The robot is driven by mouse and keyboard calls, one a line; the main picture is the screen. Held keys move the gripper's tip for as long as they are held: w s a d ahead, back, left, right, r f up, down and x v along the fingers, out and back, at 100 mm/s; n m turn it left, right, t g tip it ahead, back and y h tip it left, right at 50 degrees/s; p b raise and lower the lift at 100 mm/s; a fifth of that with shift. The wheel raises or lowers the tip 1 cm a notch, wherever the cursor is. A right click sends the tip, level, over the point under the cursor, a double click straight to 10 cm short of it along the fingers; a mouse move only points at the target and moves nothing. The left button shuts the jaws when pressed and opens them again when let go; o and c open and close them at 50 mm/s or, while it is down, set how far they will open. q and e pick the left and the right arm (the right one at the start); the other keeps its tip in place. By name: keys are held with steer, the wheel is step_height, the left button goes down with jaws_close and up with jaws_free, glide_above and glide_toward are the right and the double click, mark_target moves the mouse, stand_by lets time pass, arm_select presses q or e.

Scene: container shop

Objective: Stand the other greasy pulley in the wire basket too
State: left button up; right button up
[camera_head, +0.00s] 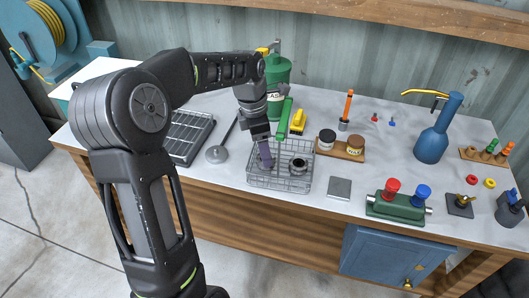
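The wire basket (253,180) stands at the front of the bench. One dark, round pulley (298,165) sits in its right part. The arm from the left, my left arm, reaches over the bench, and its gripper (264,152) points down at the basket's left rear part. A narrow purple-grey piece shows at its tip; I cannot tell whether it is a finger or a held thing. No second pulley can be clearly made out; the arm hides part of the bench. My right gripper is not in view.
A green tin (277,75) and a green bar (284,120) are close behind my gripper. A dark slatted tray (190,138) and a grey long-handled disc (217,154) lie left. Jars on a wooden board (341,152) and a grey square plate (339,188) are right.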

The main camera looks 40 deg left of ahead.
mark_target(258, 158)
arm_select(q)
step_height(258, 158, up, 9)
steer(key=s, duration=0.1)
steer(key=shift+a, duration=0.45)
steer(key=shift+r, duration=0.1)
